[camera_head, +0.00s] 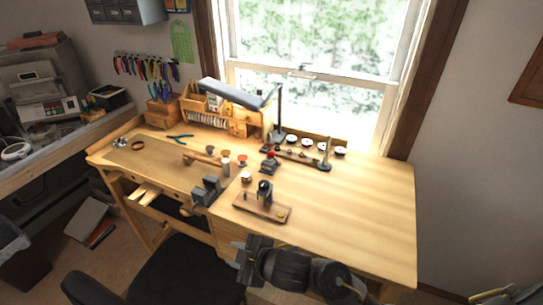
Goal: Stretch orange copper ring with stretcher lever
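A small orange-brown ring (138,145), which looks like the copper ring, lies on the left part of the wooden workbench (365,205). A tool with a black upright post on a wooden base (250,206) stands near the bench's front middle. A long dark tool with a post (310,159) lies further back. I cannot tell which of them is the stretcher with the lever. My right gripper (246,258) is at the bench's front edge, below the wooden-based tool and far from the ring. Its fingers are dark and too small to read. My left gripper is out of view.
A grey vise (208,190) sits at the front edge. A lamp (240,92) rises behind. A black chair (178,270) stands in front. The bench's right side is clear.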

